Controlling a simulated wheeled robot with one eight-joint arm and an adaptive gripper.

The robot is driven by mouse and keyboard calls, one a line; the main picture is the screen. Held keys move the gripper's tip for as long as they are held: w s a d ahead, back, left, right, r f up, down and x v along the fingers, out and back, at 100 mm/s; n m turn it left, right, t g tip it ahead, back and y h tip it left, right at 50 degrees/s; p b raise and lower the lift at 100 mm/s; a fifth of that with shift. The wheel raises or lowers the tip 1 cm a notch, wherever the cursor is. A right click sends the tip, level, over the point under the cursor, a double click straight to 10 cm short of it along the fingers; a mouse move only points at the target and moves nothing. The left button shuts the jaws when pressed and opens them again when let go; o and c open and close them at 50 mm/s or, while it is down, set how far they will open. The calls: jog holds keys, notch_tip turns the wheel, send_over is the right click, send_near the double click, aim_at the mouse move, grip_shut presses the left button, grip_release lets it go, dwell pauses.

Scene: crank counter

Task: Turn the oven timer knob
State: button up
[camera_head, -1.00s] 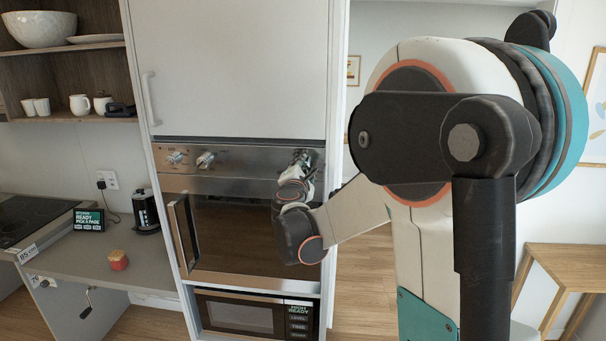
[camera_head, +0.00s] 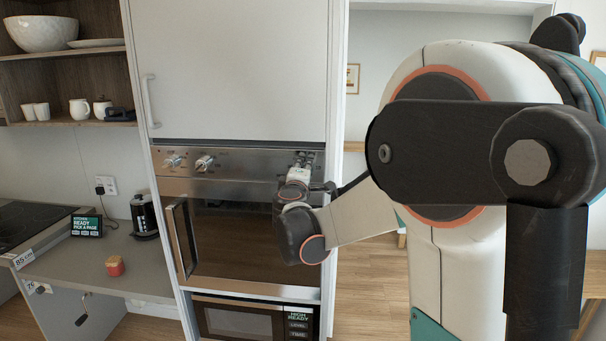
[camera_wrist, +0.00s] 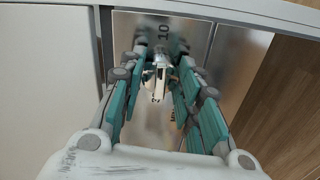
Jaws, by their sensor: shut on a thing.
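The oven timer knob (camera_wrist: 158,79) is a small silver knob on the steel panel, with a dark "10" printed beside it in the wrist view. My gripper (camera_wrist: 161,62) has its teal-and-grey fingers on both sides of the knob and is shut on it. In the head view my gripper (camera_head: 300,160) is at the right end of the oven's control panel (camera_head: 240,163) and hides the knob there. The oven (camera_head: 235,240) has its door closed.
Two other knobs, the left one (camera_head: 173,162) and the middle one (camera_head: 204,163), sit on the same panel. The oven door handle (camera_head: 180,240) stands out at the door's left. A microwave (camera_head: 240,320) is below. A counter (camera_head: 150,265) holds a kettle (camera_head: 144,215).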

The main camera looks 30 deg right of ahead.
dwell(0.3)
jog(key=o, duration=1.1)
jog(key=v, duration=1.2)
jog(key=shift+s, duration=0.1)
